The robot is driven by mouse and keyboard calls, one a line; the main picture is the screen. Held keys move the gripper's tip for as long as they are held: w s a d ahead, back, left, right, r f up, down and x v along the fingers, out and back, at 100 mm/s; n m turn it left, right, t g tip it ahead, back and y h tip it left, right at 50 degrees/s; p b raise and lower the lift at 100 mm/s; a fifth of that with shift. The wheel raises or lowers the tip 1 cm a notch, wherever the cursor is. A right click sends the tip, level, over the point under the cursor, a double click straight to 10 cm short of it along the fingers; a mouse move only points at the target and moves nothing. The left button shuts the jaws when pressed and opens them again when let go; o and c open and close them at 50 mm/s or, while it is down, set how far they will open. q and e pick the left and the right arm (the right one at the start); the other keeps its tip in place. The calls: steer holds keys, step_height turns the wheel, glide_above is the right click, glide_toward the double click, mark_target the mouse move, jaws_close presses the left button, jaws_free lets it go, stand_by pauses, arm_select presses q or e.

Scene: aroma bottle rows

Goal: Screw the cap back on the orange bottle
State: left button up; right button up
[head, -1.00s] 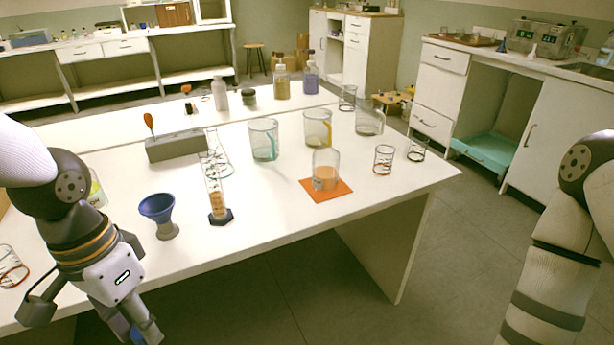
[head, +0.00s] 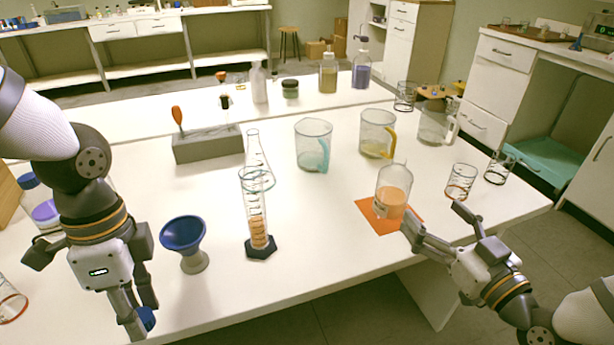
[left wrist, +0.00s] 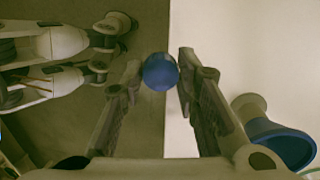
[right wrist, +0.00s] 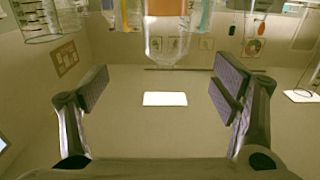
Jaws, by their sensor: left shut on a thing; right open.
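The clear orange bottle (head: 391,200), partly filled with orange liquid, stands upright on an orange mat (head: 367,210). No cap shows on it. It also shows at the top middle of the right wrist view (right wrist: 166,45). My right gripper (head: 433,220) is open and empty, just in front and right of the bottle, fingers pointing toward it. My left gripper (head: 145,316) is shut on a round blue cap (left wrist: 160,72), low at the table's front edge, far left of the bottle. In the head view the fingers partly hide the cap.
A blue funnel (head: 183,234) and a graduated cylinder (head: 257,225) stand between my left gripper and the bottle. Jugs (head: 313,146) and (head: 377,134) stand behind the bottle. Small beakers (head: 460,182) stand to its right. The front table strip before the mat is clear.

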mark_target(396, 176)
arm_select(q)
steer(key=shift+s, duration=0.2)
steer(key=shift+f+b, duration=0.4)
steer(key=shift+f, duration=0.45)
arm_select(e)
steer(key=x, duration=0.6)
steer(key=shift+f, duration=0.1)
steer(key=shift+w+a, duration=0.1)
steer(key=shift+w, duration=0.15)
steer(key=shift+w+a, duration=0.15)
steer(key=shift+w, duration=0.05)
arm_select(q)
steer(key=shift+f, duration=0.3)
arm_select(e)
steer(key=x, duration=0.4)
steer(key=shift+w+a+r, duration=0.25)
steer(key=shift+a+r, duration=0.15)
steer(key=shift+a, duration=0.05)
arm_select(q)
steer(key=shift+s, duration=0.1)
